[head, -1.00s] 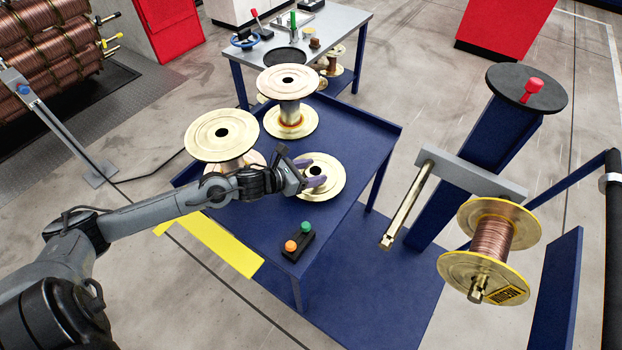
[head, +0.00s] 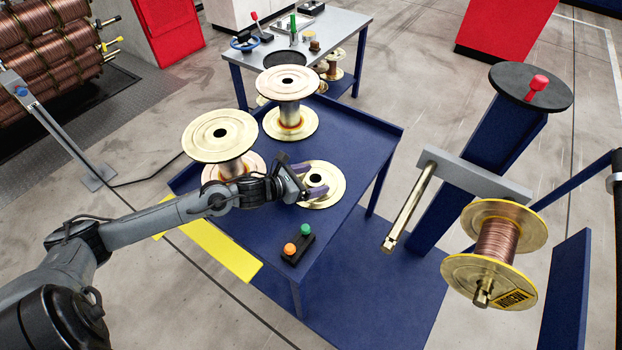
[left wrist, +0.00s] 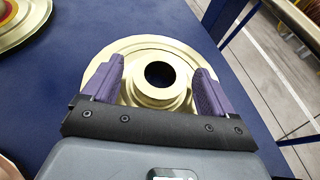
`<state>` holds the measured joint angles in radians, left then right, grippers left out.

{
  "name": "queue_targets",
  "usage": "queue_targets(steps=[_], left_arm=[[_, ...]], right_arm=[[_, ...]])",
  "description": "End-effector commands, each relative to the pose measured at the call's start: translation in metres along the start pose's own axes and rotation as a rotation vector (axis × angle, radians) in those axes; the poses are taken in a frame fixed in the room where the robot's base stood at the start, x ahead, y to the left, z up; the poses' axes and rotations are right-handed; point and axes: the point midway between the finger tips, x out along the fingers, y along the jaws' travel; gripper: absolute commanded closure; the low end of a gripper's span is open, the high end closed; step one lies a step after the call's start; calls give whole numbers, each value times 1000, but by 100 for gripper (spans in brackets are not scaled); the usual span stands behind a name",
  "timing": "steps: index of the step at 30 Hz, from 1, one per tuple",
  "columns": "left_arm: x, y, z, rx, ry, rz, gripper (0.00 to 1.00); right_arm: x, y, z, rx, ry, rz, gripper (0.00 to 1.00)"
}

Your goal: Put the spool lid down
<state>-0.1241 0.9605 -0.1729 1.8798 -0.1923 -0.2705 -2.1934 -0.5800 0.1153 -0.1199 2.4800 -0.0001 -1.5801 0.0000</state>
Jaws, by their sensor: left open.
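The spool lid (head: 330,182) is a pale gold disc with a raised hub and a dark centre hole. It lies flat on the blue table (head: 345,125), near the right edge. My left gripper (head: 312,183) is open right over it. In the left wrist view the lid (left wrist: 150,47) shows between and beyond the purple fingers of my left gripper (left wrist: 160,85), which stand on either side of the hub, apart from it. The gripper hides part of the lid's near side. My right gripper is not in view.
Two gold spools (head: 220,137) (head: 287,83) stand upright on the table, left of and behind the lid. A button box (head: 298,244) with orange and green buttons sits at the front. A copper-wound spool (head: 495,241) hangs on the right; a bare rod (head: 408,210) sticks out nearby.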

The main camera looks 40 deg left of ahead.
Motion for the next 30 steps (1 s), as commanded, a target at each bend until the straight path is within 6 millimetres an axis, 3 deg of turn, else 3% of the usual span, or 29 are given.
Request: queue_targets(steps=[11,30], left_arm=[[-12,1,2,1,4,2,13],[-92,0,4,0,5,-1,13]], right_arm=[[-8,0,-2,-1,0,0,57],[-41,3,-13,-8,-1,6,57]])
